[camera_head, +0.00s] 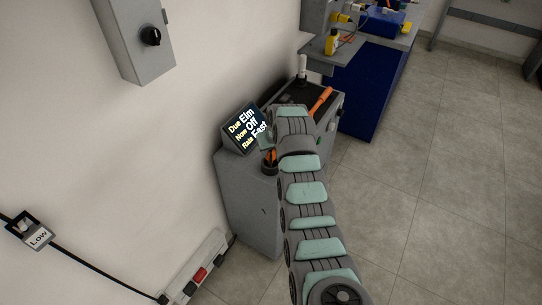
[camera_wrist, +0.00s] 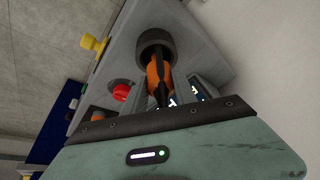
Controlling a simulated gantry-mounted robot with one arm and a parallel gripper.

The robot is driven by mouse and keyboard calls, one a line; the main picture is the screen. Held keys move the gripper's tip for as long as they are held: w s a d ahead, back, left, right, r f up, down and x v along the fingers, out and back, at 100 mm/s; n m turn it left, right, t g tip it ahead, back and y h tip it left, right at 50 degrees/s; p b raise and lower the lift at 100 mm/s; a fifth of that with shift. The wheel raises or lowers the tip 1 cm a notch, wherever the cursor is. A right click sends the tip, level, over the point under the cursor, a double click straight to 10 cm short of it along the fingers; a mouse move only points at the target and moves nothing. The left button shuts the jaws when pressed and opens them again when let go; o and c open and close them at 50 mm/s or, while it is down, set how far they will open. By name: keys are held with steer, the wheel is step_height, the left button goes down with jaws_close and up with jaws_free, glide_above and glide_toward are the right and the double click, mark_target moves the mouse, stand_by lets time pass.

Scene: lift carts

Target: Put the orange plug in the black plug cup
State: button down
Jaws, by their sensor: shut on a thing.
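The black plug cup (camera_wrist: 156,37) is at the top middle of the wrist view, on the grey cabinet. The orange plug (camera_wrist: 153,76) is just below it in the picture, with its far end at the cup's mouth; I cannot tell how deep it sits. My gripper (camera_wrist: 165,88) is shut on the plug, and a dark part of the plug or its cable runs beside the orange. In the head view, the black cup (camera_head: 269,169) stands at the cabinet's near edge with the orange plug (camera_head: 269,156) at its top. My arm hides most of my gripper there.
The cabinet (camera_head: 246,187) carries a tilted display (camera_head: 245,128) close behind the cup. A wall is on the left; open floor is right.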

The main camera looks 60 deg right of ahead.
steer(key=shift+f, duration=1.2)
steer(key=shift+f, duration=0.15)
steer(key=c, duration=1)
jaws_free()
steer(key=shift+r, duration=0.4)
steer(key=p+v, duration=0.1)
steer(key=v, duration=1)
steer(key=shift+s+r+p, duration=0.15)
steer(key=shift+r+p, duration=0.1)
steer(key=shift+p, duration=0.15)
steer(key=shift+a, duration=0.15)
